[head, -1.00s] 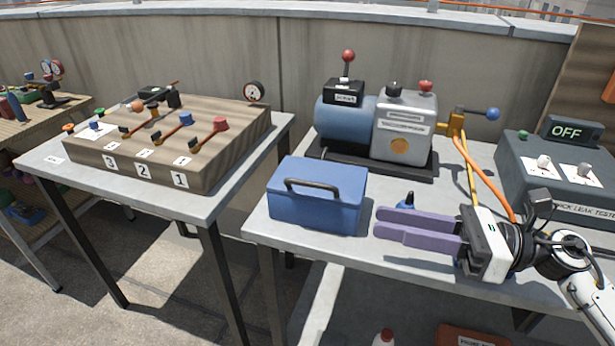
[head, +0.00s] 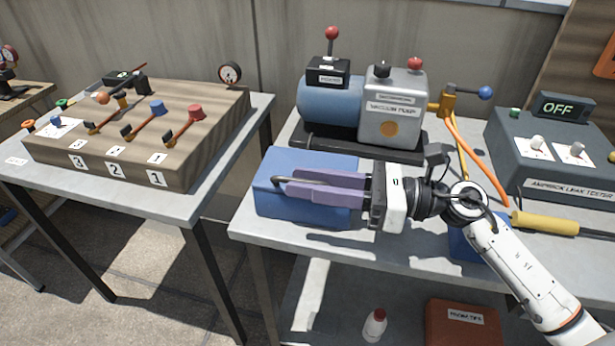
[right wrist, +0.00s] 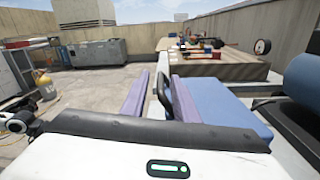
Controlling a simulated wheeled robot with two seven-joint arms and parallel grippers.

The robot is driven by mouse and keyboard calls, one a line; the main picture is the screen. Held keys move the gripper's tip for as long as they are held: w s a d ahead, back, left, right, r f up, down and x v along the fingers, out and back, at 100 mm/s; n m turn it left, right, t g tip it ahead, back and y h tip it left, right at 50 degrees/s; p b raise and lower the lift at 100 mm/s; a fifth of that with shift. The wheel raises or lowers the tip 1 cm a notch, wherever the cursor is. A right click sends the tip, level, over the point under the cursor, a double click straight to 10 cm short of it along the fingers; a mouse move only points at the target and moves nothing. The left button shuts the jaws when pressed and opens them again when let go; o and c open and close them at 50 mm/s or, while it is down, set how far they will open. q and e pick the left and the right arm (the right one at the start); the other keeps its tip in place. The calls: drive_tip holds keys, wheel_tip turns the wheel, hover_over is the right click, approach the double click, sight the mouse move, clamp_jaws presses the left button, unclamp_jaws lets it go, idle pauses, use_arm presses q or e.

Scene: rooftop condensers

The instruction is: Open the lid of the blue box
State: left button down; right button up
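The blue box (head: 300,212) stands at the front left of the grey bench (head: 300,240), with its lid down. A dark bar handle on the box (head: 279,181) is partly hidden by my right gripper (head: 284,182). That gripper reaches in from the right, level, with its two purple fingers apart over the box. In the right wrist view the dark handle (right wrist: 162,88) shows between the fingers, with gaps beside it, and the blue box (right wrist: 222,108) lies right of them. The fingers are around the handle, not visibly closed on it. My left gripper does not show.
A vacuum pump (head: 395,105) stands close behind the box. A grey leak tester (head: 550,150) and a yellow-handled tool (head: 545,223) are to the right. A wooden valve board (head: 140,130) sits on a separate table at left. A gap separates the tables.

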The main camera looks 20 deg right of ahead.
drive_tip(key=shift+w+a, duration=0.15)
drive_tip(key=shift+a, duration=0.05)
clamp_jaws()
idle(1.4)
